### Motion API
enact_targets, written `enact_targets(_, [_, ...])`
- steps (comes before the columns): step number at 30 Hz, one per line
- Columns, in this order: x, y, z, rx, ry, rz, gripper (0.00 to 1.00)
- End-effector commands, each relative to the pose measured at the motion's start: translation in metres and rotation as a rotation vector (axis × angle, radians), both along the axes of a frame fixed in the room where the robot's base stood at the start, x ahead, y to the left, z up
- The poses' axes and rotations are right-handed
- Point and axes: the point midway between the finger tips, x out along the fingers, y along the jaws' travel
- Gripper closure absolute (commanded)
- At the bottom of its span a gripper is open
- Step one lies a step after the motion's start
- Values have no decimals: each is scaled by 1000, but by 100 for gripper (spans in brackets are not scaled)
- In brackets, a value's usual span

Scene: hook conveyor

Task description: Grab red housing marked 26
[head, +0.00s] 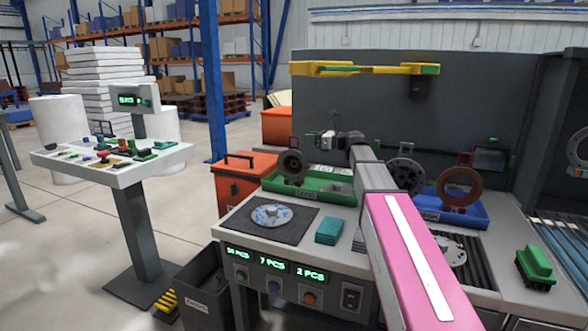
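Another dark housing (292,180) hangs over the green bin (330,187) at the left. My gripper (310,140) is at the far end of my arm, above the green bin and close to the left dark housing, well left of the red one. Its fingers are too small to tell whether they are open, or whether they touch anything.
The bench carries a black mat (298,232) with a speckled disc (271,215), teal pads (329,231) and a green brush-like block (537,263). A yellow overhead bar (365,69) spans above. An orange toolbox (240,188) stands left. My pink arm covers the bench's middle.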

Motion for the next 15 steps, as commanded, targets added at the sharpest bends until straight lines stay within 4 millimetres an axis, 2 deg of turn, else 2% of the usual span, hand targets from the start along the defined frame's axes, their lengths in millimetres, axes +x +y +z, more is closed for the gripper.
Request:
enact_targets(3, [6, 14, 0, 0, 0, 1, 62])
enact_targets(10, [10, 28, -2, -1, 0, 1, 62])
enact_targets(15, [17, 51, -6, -1, 0, 2, 62])
